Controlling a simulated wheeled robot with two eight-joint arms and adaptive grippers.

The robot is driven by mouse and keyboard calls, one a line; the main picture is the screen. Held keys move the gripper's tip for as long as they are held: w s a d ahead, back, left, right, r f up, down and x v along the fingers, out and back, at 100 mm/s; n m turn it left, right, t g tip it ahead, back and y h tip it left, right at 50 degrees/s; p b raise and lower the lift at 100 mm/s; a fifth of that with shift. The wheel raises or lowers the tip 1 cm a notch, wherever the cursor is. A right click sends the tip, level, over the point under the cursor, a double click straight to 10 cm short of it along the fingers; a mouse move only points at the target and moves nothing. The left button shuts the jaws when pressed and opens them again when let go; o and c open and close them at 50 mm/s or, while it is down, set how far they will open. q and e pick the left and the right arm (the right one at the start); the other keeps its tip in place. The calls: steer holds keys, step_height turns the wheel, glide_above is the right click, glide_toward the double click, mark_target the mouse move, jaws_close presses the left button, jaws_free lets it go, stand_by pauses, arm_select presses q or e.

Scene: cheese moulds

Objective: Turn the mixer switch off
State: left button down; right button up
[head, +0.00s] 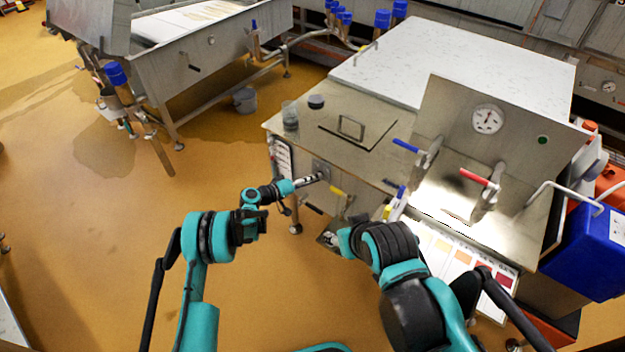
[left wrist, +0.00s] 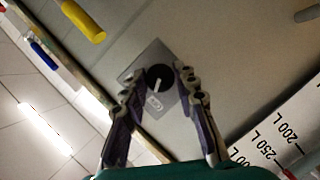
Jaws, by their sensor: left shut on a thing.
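The mixer switch is a round black knob with a white pointer mark (left wrist: 158,76) on a square grey plate (left wrist: 152,56) in the left wrist view. In the head view its plate (head: 321,168) is on the front side of the steel vat. My left gripper (head: 318,178) reaches it from the left. In the left wrist view the left gripper's fingers (left wrist: 160,80) stand on either side of the knob, shut on it. A small label is on the plate below the knob. My right gripper (head: 332,238) is low, partly hidden by its own arm, and its fingers are unclear.
A yellow-handled valve (head: 338,191) is just right of the switch, and a blue handle (head: 401,192) farther right. A scale strip with litre marks (left wrist: 280,135) is beside the switch. The floor (head: 110,250) at the left is free.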

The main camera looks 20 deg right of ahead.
arm_select(q)
steer(key=shift+n, duration=0.3)
stand_by(0.4)
steer(key=c, duration=1.2)
jaws_free()
steer(key=shift+a, duration=0.1)
steer(key=v, duration=1.2)
steer(key=shift+f, duration=0.15)
steer(key=shift+w, duration=0.1)
